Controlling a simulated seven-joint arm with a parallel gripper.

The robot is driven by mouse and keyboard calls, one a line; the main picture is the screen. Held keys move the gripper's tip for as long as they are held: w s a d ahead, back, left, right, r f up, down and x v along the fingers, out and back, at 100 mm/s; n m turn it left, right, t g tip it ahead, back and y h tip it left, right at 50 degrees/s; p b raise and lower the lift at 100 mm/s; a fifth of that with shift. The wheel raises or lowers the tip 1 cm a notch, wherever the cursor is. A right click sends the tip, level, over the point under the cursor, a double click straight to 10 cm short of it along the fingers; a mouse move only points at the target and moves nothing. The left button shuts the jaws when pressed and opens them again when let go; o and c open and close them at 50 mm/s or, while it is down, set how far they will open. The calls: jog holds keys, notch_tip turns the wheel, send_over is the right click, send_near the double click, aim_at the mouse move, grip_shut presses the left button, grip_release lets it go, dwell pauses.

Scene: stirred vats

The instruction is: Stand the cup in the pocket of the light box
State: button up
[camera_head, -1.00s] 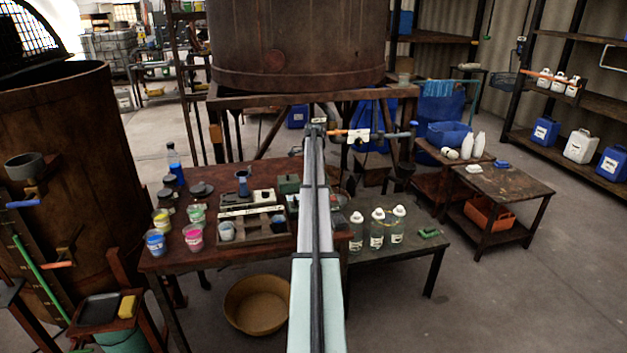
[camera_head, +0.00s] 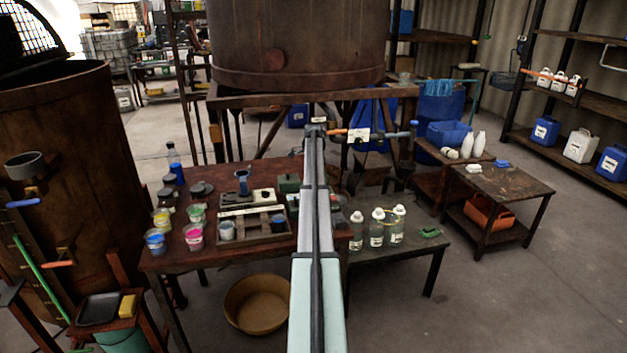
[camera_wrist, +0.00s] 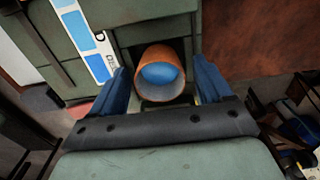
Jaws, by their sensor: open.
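In the wrist view an orange-brown cup (camera_wrist: 146,92) with a blue inside sits at a dark square pocket in a grey-green box (camera_wrist: 155,29). I take this as the light box. The cup's mouth faces my camera, and its base is hidden. My gripper (camera_wrist: 160,72) is open, with one blue finger on each side of the cup; small gaps show between cup and fingers. In the head view a green box (camera_head: 288,185) stands at the table's right, partly behind my arm. My gripper and the cup are hidden there.
A white strip with blue squares (camera_wrist: 84,38) lies along the box's left side. On the brown table (camera_head: 165,262) stand a tray (camera_head: 254,238) and several paint pots. White-capped bottles (camera_head: 377,230) stand on the right bench. A round basin (camera_head: 258,303) is on the floor.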

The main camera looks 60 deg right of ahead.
notch_tip(320, 180, up, 12)
jog(key=shift+r, duration=0.15)
dwell(0.4)
